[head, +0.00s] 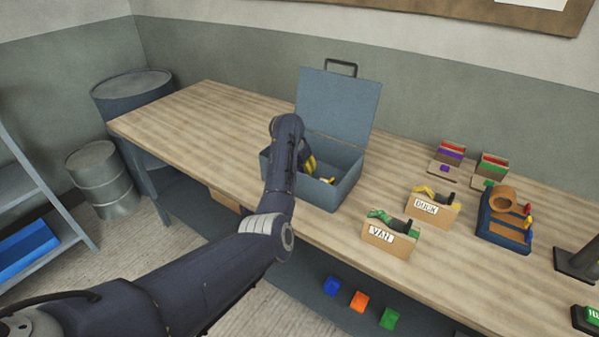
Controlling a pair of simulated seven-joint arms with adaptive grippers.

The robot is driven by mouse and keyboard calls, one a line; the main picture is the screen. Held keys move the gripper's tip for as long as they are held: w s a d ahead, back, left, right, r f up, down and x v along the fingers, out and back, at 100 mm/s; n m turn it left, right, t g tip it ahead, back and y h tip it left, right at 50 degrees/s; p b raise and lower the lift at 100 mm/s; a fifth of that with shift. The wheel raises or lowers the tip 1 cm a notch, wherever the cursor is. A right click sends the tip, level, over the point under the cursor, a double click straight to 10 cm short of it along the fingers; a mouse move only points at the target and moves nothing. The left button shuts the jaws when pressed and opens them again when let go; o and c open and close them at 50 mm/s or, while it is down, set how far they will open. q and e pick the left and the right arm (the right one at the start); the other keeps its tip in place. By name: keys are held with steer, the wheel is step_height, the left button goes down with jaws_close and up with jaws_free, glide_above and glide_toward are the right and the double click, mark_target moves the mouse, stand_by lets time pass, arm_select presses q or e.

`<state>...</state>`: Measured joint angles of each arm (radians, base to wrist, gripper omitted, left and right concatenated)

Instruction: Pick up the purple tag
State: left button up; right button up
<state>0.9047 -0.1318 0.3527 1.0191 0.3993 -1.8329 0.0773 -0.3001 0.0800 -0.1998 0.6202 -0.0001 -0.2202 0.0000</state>
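A small purple piece (444,168) lies on a flat pad in front of a small card box (451,153) at the back right of the bench. That box has purple and red pieces standing in it; which purple piece is the tag I cannot tell. My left arm reaches from the lower left to the open grey-blue toolbox (345,190), far left of the purple pieces. Its wrist hides most of the gripper, and a yellow-and-black part shows beside it within the box. The finger state is hidden. My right gripper is not in view.
A second card box (493,165) with red and green pieces stands beside the first. Labelled tag holders "VAN" (390,237) and "DOCK" (432,206) stand in front. A blue stand with a tan roll (503,210) is to the right. The wooden bench (190,125) is clear at left.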

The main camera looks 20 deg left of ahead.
arm_select(q)
jaws_close()
steer(key=shift+r, duration=0.1)
stand_by(0.3)
